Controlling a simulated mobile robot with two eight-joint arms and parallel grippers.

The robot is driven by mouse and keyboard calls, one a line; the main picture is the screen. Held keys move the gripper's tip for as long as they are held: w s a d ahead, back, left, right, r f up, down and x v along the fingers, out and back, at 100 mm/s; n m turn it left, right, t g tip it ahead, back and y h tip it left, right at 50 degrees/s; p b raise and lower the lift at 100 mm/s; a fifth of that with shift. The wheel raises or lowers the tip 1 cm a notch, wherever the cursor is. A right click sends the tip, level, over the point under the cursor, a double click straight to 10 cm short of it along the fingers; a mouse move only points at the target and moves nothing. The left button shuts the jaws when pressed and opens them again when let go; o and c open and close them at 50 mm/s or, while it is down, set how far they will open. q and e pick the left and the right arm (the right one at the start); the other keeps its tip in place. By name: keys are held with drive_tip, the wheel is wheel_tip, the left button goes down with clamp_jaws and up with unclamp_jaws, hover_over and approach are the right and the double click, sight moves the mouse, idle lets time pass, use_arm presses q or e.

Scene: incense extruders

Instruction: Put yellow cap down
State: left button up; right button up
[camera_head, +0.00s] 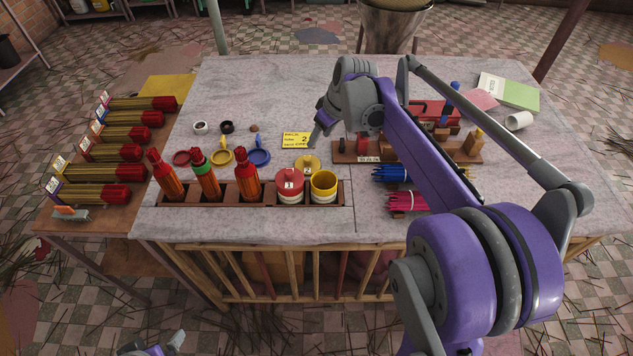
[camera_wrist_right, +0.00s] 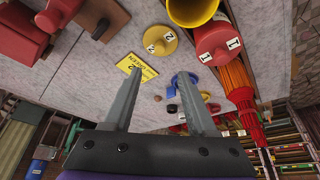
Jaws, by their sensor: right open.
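The yellow cap (camera_head: 307,164), a round lid with a knob and a white "2" label, lies on the stone table (camera_head: 270,85) just behind the open yellow cup (camera_head: 323,184). In the right wrist view the yellow cap (camera_wrist_right: 160,41) shows beyond my fingertips, apart from them, beside the yellow cup (camera_wrist_right: 192,10). My right gripper (camera_wrist_right: 160,73) is open and empty, its two fingers spread. In the head view my right gripper (camera_head: 317,137) is above the table near the yellow card. Only part of my left gripper (camera_head: 155,347) shows at the bottom edge.
The red-capped cup (camera_head: 289,187) stands beside the yellow cup in a wooden rack (camera_head: 220,193) with several red extruders. A yellow card (camera_head: 297,140) and coloured rings (camera_head: 221,157) lie behind. A wooden tool stand (camera_head: 345,152) is to the right. The table's back is clear.

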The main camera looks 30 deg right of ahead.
drive_tip(key=s+a, duration=0.1)
drive_tip(key=a, duration=0.1)
drive_tip(key=s+a, duration=0.3)
drive_tip(key=s, duration=0.1)
drive_tip(key=shift+a+f, duration=0.3)
drive_tip(key=shift+a, duration=0.1)
drive_tip(key=s+a+f+m, duration=0.1)
drive_tip(key=s+a+f, duration=0.2)
drive_tip(key=s, duration=0.3)
drive_tip(key=s+a+f, duration=0.2)
drive_tip(key=s+a, duration=0.2)
drive_tip(key=s, duration=0.2)
drive_tip(key=s+a+f+m+t+h, duration=0.1)
drive_tip(key=s+a+f, duration=0.2)
drive_tip(key=s, duration=0.3)
drive_tip(key=shift+s+a+f+m, duration=0.25)
drive_tip(key=shift+s+f+m, duration=0.05)
drive_tip(key=shift+s, duration=0.1)
